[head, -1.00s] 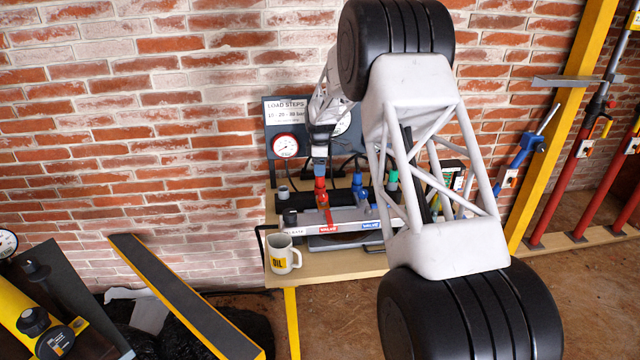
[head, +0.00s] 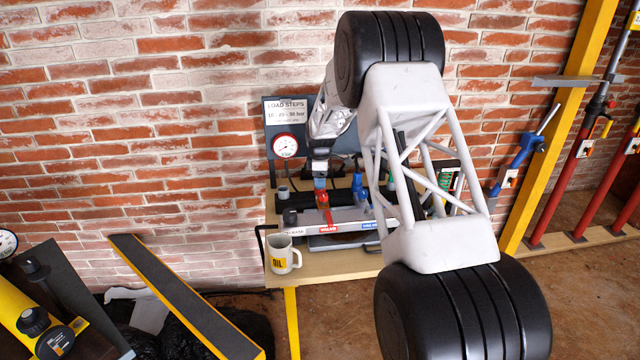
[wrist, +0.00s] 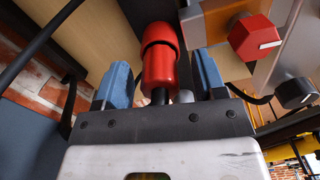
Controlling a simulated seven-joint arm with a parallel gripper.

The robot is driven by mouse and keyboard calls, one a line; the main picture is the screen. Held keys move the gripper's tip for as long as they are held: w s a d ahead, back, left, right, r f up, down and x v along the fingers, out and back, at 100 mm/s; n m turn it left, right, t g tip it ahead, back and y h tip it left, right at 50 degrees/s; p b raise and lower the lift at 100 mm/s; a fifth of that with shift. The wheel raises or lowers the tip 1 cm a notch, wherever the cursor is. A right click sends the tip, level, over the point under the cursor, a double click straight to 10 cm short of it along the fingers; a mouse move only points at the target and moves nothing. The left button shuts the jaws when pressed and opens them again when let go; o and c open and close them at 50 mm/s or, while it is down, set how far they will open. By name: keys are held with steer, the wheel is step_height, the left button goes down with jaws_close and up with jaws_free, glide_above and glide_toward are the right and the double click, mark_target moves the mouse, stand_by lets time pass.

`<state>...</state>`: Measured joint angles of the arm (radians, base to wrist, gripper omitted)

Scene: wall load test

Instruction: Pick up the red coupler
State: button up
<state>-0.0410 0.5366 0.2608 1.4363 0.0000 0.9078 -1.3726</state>
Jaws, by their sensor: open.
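The red coupler (head: 322,196) stands upright on the bench in the head view, its upper part covered by my gripper (head: 320,182). In the wrist view, the red coupler (wrist: 160,62) is a rounded red cylinder lying between the two blue finger pads. My gripper (wrist: 165,80) is open around it, and gaps show on both sides between pads and coupler. The coupler's far end points away from the gripper's body.
A blue coupler (head: 357,184) stands just right of the red one. A white mug (head: 283,253) stands at the bench's front left. A gauge panel (head: 285,146) rises behind.

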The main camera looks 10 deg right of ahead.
steer(key=c, duration=1)
steer(key=shift+r, duration=5)
